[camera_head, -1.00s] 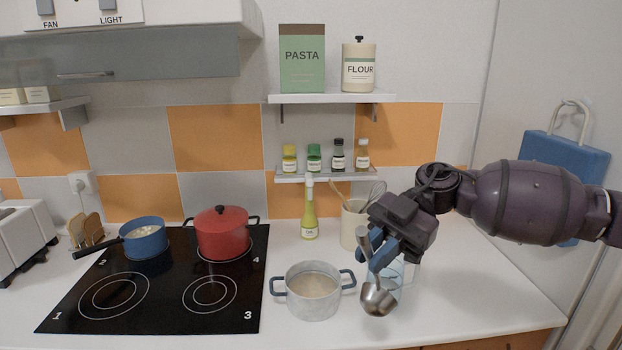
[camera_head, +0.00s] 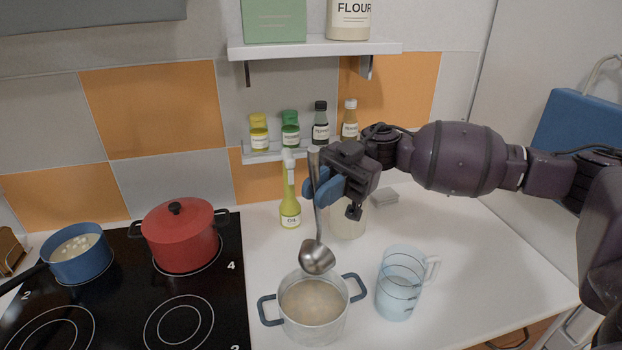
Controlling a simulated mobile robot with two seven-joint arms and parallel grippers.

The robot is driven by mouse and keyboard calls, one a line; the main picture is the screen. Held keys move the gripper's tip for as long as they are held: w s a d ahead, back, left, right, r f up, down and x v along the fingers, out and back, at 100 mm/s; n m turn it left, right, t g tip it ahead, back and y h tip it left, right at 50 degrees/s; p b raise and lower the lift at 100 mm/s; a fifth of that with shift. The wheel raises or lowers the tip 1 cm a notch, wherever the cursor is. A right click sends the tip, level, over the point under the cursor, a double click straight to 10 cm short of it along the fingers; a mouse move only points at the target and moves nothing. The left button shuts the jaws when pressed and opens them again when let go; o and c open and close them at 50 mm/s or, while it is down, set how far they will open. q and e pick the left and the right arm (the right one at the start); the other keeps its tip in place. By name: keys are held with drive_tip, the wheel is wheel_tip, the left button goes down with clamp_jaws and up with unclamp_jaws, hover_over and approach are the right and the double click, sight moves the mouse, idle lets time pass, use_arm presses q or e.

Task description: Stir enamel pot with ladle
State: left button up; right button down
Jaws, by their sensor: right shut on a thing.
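The light grey enamel pot (camera_head: 318,327) with blue handles stands on the white counter, right of the stove. It holds a beige liquid. My right gripper (camera_head: 322,188) is shut on the handle of the steel ladle (camera_head: 318,257). The ladle hangs nearly upright, its bowl at the far rim of the pot and above the liquid. I cannot tell whether the bowl touches the rim. My left gripper is not in view.
A clear measuring jug (camera_head: 400,284) stands right of the pot. An oil bottle (camera_head: 290,200) and a utensil crock (camera_head: 348,220) stand behind it. A red lidded pot (camera_head: 181,240) and a blue saucepan (camera_head: 80,262) are on the black stove (camera_head: 120,290).

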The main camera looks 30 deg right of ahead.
drive_tip(key=b, duration=0.5)
hover_over(318, 253)
drive_tip(key=shift+s+a+f, duration=0.1)
drive_tip(key=shift+s+f, duration=0.1)
drive_tip(key=shift+f, duration=1.65)
drive_tip(key=shift+s+f, duration=0.2)
drive_tip(key=shift+f, duration=1.6)
drive_tip(key=shift+w+f+b, duration=0.15)
drive_tip(key=shift+f+b, duration=0.45)
drive_tip(key=shift+f, duration=0.7)
drive_tip(key=shift+w+f+b, duration=0.2)
drive_tip(key=shift+f+b, duration=0.5)
drive_tip(key=shift+f, duration=1)
